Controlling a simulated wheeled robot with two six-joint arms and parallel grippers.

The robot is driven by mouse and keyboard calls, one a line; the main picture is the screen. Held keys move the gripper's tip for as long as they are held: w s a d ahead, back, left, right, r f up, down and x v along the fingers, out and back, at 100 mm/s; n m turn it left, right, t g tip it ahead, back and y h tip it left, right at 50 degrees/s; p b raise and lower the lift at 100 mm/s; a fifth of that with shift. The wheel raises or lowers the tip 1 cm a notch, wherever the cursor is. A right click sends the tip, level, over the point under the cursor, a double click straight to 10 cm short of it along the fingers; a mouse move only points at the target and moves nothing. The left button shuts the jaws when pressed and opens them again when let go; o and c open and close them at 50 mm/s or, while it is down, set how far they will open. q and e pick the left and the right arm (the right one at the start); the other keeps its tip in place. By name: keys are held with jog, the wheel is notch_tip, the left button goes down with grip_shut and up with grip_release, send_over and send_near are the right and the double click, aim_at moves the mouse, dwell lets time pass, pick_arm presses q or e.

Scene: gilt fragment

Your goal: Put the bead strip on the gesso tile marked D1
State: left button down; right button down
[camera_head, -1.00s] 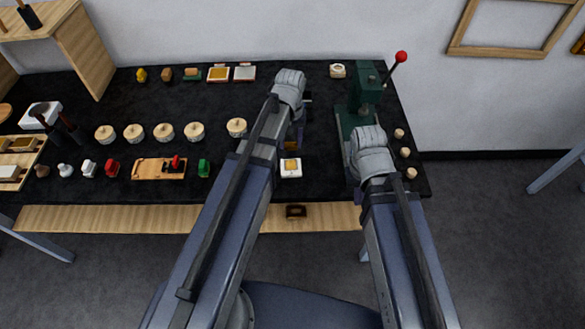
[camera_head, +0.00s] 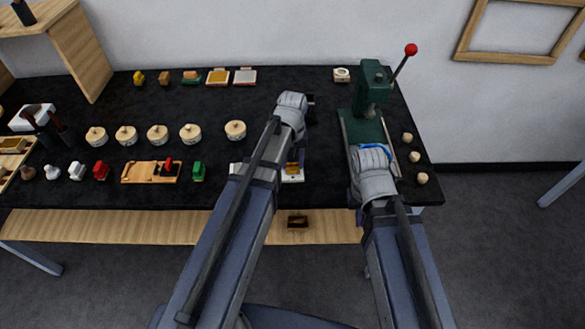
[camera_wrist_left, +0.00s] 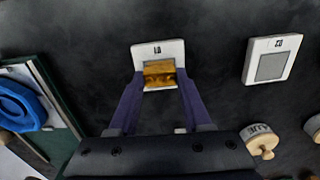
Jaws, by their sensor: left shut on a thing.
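The golden bead strip (camera_wrist_left: 160,73) is between the fingertips of my left gripper (camera_wrist_left: 161,82), which is shut on it in the left wrist view. Directly behind it is a white gesso tile (camera_wrist_left: 143,52) with a grey face; its upside-down mark looks like D1. The strip overlaps that face, but I cannot tell whether it touches. In the head view the strip (camera_head: 292,168) shows over the tile (camera_head: 298,178), and my left wrist hides most of the gripper. My right arm's wrist hides its gripper's fingers beside the green press.
A second white tile (camera_wrist_left: 286,43), with a mark like D2, lies to the right in the wrist view. Round lidded pots (camera_head: 190,133) stand in a row left of my left arm.

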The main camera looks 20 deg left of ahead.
aim_at(292, 165)
pick_arm(q)
jog(key=shift+f, duration=0.3)
pick_arm(e)
jog(key=shift+f, duration=0.35)
pick_arm(q)
jog(key=shift+f, duration=0.15)
jog(key=shift+c, duration=1.7)
grip_release()
pick_arm(e)
jog(key=shift+f, duration=0.15)
pick_arm(q)
notch_tip(292, 165, up, 12)
jog(key=p, duration=1.2)
jog(key=s+d+m+y, duration=0.1)
jog(key=s+d+m, duration=0.6)
jog(key=s+d, duration=0.3)
jog(key=s, duration=0.4)
jog(key=shift+s+d+r, duration=0.15)
jog(key=shift+d+r, duration=0.05)
jog(key=shift+d, duration=0.05)
pick_arm(e)
notch_tip(292, 165, up, 12)
pick_arm(q)
notch_tip(292, 165, down, 4)
jog(key=b, duration=0.3)
jog(key=shift+r+b, duration=0.1)
jog(key=shift+b, duration=0.25)
pick_arm(e)
notch_tip(292, 165, down, 4)
jog(key=shift+r, duration=0.25)
